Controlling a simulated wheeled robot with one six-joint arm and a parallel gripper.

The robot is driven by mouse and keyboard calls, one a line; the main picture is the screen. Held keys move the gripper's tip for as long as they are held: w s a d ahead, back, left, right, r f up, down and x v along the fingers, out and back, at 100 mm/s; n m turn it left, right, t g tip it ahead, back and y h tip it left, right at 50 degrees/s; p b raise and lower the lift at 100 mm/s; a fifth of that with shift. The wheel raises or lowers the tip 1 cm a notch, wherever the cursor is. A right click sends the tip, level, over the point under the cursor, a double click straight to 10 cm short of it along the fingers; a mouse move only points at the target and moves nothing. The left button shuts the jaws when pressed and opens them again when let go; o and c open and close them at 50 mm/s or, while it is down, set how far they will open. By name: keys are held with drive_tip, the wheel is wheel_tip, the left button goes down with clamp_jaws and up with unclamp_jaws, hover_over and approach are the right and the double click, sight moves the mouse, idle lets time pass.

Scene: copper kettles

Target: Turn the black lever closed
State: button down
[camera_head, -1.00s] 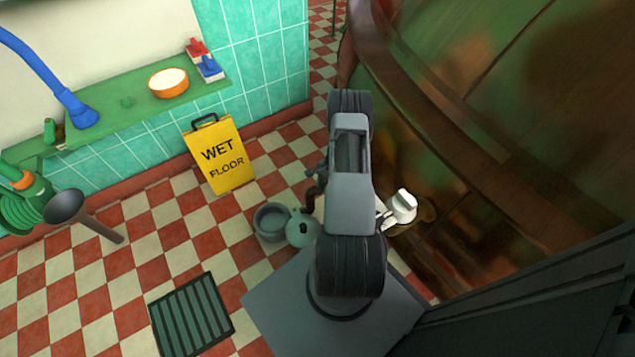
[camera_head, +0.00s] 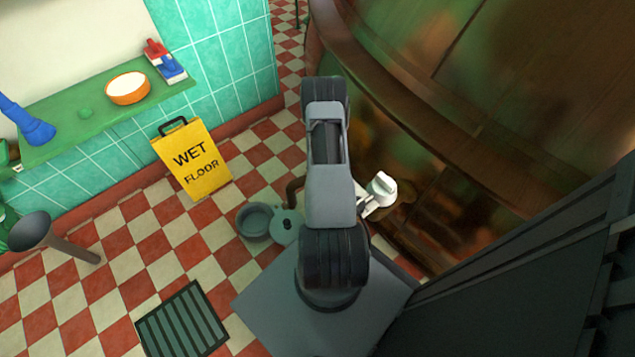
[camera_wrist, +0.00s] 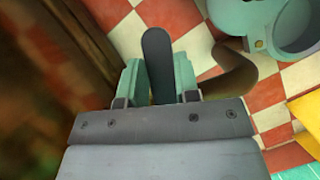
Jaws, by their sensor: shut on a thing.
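The black lever (camera_wrist: 157,62) stands between the two green fingers of my gripper (camera_wrist: 158,80) in the wrist view. My gripper is shut on it, and the lever's rounded end sticks out beyond the fingertips. The lower part of the lever is hidden by the gripper body. A brown curved pipe (camera_wrist: 232,72) lies just right of the fingers; part of it also shows beside my arm in the head view (camera_head: 294,190).
The large copper kettle (camera_head: 480,110) fills the right side. A teal can (camera_head: 287,226) and a grey-green bucket (camera_head: 255,222) stand left of my arm. A yellow wet floor sign (camera_head: 192,165) is farther left. A floor grate (camera_head: 183,320) lies in front, with clear checkered floor around it.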

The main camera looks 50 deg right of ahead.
drive_tip(key=shift+s+d+n+h, duration=0.3)
drive_tip(key=shift+d+n, duration=0.25)
drive_tip(key=shift+n, duration=0.2)
drive_tip(key=shift+s+d+n+h, duration=0.2)
drive_tip(key=shift+d+n+h, duration=0.1)
drive_tip(key=shift+d+n, duration=0.35)
drive_tip(key=c, duration=0.8)
unclamp_jaws()
drive_tip(key=shift+c, duration=0.2)
drive_tip(key=shift+a, duration=0.1)
drive_tip(key=p+v, duration=0.3)
drive_tip(key=v, duration=1)
drive_tip(key=shift+w+r+p, duration=0.3)
drive_tip(key=shift+w+p, duration=0.1)
